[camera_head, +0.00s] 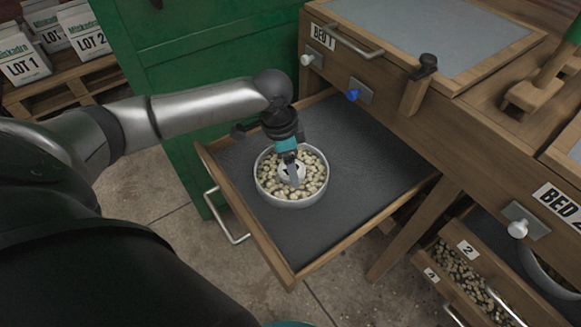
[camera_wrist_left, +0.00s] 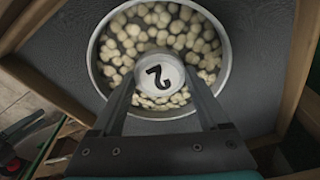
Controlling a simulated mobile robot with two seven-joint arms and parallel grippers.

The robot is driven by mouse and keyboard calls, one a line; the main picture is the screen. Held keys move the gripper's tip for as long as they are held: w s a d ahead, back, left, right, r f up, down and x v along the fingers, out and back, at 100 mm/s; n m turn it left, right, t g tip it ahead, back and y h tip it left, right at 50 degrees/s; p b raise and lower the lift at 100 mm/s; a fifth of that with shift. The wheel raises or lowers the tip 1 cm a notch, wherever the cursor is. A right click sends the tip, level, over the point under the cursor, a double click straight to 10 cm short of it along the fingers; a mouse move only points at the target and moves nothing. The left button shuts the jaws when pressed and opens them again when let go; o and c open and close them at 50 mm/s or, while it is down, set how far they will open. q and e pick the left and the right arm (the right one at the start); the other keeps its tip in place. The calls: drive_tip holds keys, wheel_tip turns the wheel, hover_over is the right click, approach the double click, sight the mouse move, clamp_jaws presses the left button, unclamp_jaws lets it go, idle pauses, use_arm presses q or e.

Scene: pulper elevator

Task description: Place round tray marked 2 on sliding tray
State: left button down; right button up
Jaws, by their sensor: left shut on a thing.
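The round tray (camera_head: 291,201) is a metal pan full of pale beans. In the left wrist view the round tray (camera_wrist_left: 224,70) has a white centre knob marked 2 (camera_wrist_left: 160,73). It sits over the dark floor of the pulled-out sliding tray (camera_head: 360,150), towards its left side; I cannot tell whether it touches the floor. My left gripper (camera_head: 290,170) points down at the pan's middle and is shut on the knob. The fingers hide part of the knob in the head view. My right gripper is not in view.
The sliding tray has a wooden rim and a metal handle (camera_head: 228,222) in front. A green cabinet (camera_head: 190,60) stands behind left. The BED 1 bench (camera_head: 400,50) is above the tray. Bean-filled drawers (camera_head: 465,275) are at lower right. The sliding tray's right part is clear.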

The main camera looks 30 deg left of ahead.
sight(284, 170)
use_arm(q)
drive_tip(key=shift+f, duration=0.1)
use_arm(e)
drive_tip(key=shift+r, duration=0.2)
use_arm(q)
drive_tip(key=shift+f, duration=0.1)
unclamp_jaws()
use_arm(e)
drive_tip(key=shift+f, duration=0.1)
use_arm(q)
drive_tip(key=shift+r, duration=0.4)
wheel_tip(284, 170, up, 11)
drive_tip(key=s+a+p, duration=0.1)
drive_tip(key=p, duration=0.5)
drive_tip(key=shift+s+a, duration=0.15)
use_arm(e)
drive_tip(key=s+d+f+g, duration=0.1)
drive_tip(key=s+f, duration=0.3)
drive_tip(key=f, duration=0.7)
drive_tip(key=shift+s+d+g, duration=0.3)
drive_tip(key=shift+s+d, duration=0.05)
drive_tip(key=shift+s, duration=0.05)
use_arm(q)
drive_tip(key=shift+r, duration=0.1)
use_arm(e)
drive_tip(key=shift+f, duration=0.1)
